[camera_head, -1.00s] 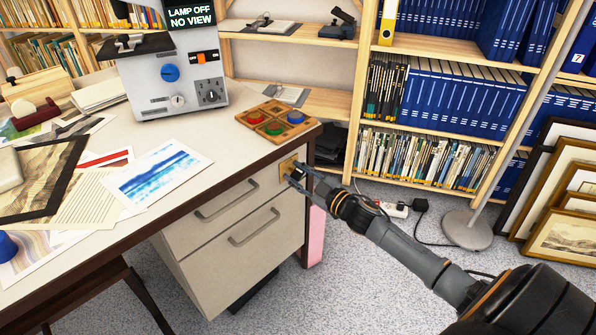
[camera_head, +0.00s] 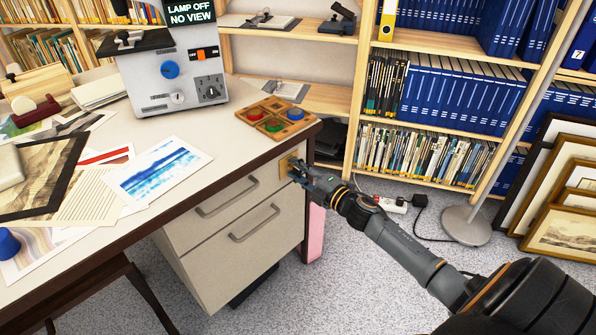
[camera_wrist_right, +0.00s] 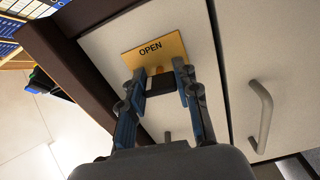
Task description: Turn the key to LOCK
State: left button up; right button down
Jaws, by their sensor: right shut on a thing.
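A brass lock plate (camera_wrist_right: 152,54) sits at the upper corner of the drawer unit's front. Its word OPEN shows above the key (camera_wrist_right: 160,82), whose dark grip sits between my right fingertips. The key's shaft is mostly hidden. My right gripper (camera_wrist_right: 161,84) is shut on the key at the plate. In the head view, the plate (camera_head: 287,164) shows at the right end of the top drawer, with my right gripper (camera_head: 297,169) reaching it from the right. The key is hidden by the fingers there. My left gripper is out of view.
The desk top (camera_head: 215,150) overhangs just above the lock. Drawer handles (camera_head: 227,196) stick out to the left of it. A pink panel (camera_head: 316,232) stands by the desk's right leg.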

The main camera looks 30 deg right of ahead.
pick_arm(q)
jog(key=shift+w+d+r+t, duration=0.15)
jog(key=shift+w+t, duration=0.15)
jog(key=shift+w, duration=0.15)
pick_arm(e)
jog(key=shift+a+n, duration=0.1)
jog(key=shift+n, duration=0.5)
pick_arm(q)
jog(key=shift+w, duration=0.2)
pick_arm(e)
jog(key=c, duration=1)
grip_release()
jog(key=shift+o, duration=0.2)
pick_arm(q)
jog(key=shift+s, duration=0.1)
pick_arm(e)
jog(key=s+d, duration=0.2)
jog(key=s, duration=0.9)
jog(key=shift+s+d, duration=0.2)
jog(key=shift+s, duration=0.2)
